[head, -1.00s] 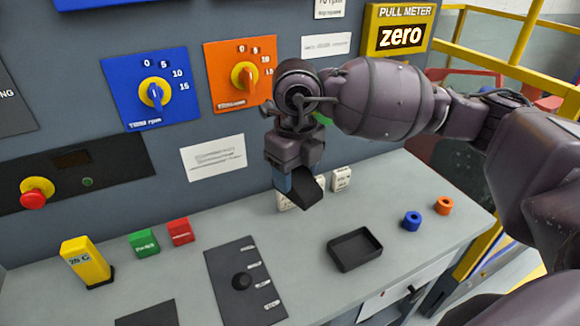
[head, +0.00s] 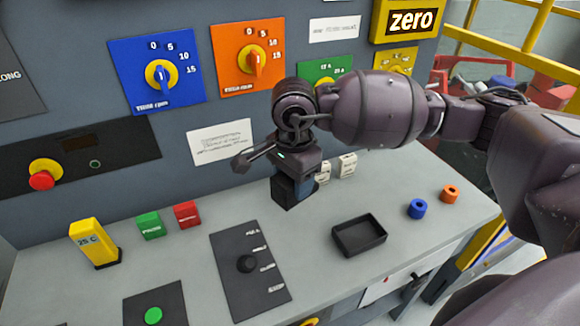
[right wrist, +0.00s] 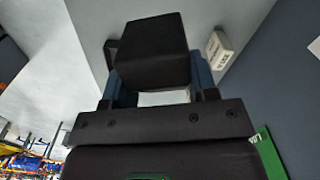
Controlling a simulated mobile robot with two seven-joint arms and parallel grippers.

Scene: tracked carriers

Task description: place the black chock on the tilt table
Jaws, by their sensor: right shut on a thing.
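My right gripper (head: 297,184) is shut on the black chock (head: 288,194) and holds it above the bench, in front of the panel. In the right wrist view the chock (right wrist: 152,48) shows as a dark block between the blue fingers. I cannot make out a tilt table in these views. My left gripper is not in view.
The grey bench (head: 190,260) carries a black open tray (head: 359,252), blue (head: 417,209) and orange (head: 450,194) rings, a yellow block (head: 90,245), green (head: 151,227) and red (head: 187,214) blocks, and white blocks (head: 347,165) behind the gripper. A red button (head: 41,181) juts from the panel.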

